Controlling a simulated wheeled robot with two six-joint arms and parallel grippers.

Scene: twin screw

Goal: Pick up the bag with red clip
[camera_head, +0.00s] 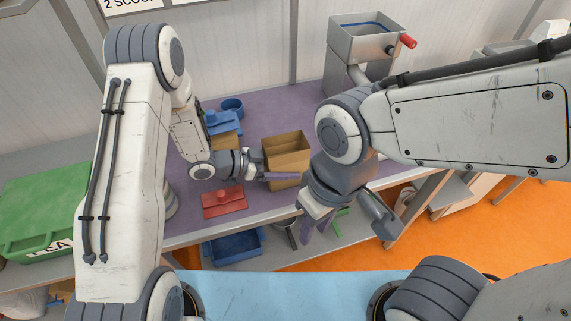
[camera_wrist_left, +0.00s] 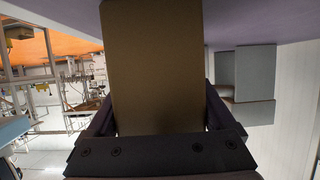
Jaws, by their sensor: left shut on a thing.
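An open-topped brown bag (camera_head: 288,145) stands on the purple tabletop. My left gripper (camera_head: 283,176) is shut on this bag, with a finger across its near side. In the left wrist view the plain brown side of the bag (camera_wrist_left: 153,65) fills the space between the two dark fingers of my left gripper (camera_wrist_left: 155,118). I see no red clip on the bag. My right gripper (camera_head: 345,226) is open and empty, its two fingers spread apart in front of the table's near edge.
A flat red piece with a knob (camera_head: 224,202) lies left of the bag. Blue items (camera_head: 222,125) stand behind it. A grey hopper (camera_head: 358,50) with a red knob stands at the back right. A blue bin (camera_head: 233,246) is below the table; a green crate (camera_head: 42,208) is far left.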

